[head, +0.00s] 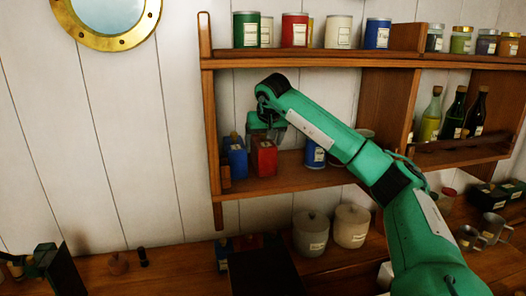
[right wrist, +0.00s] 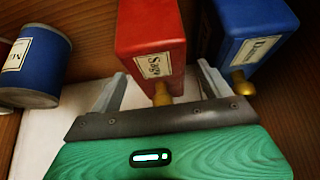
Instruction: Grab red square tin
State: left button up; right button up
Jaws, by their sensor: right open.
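The red square tin (head: 264,158) stands on the middle shelf, just right of a blue square tin (head: 236,160). My right gripper (head: 268,128) comes down over it from above. In the right wrist view, the red tin (right wrist: 152,30) has a pale label and a gold-brown stopper. My open right gripper (right wrist: 160,88) has one finger on each side of the stopper end, with gaps visible. The blue tin (right wrist: 252,28) is close beside one finger. What seems to be my left gripper (head: 42,260) is at the lower left; its jaws are unclear.
A round blue tin (head: 315,154) stands to the right on the same shelf. The upper shelf (head: 300,62) holds a row of tins just above my right arm. Bottles (head: 456,112) stand at the right. Two lidded crocks (head: 311,234) stand on the counter below.

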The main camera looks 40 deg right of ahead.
aim_at(264, 141)
jog(key=x, duration=0.3)
jog(key=shift+d+f+p, duration=0.1)
jog(key=shift+p, duration=0.25)
jog(key=shift+c, duration=0.2)
jog(key=c, duration=1.1)
jog(key=shift+c, duration=0.6)
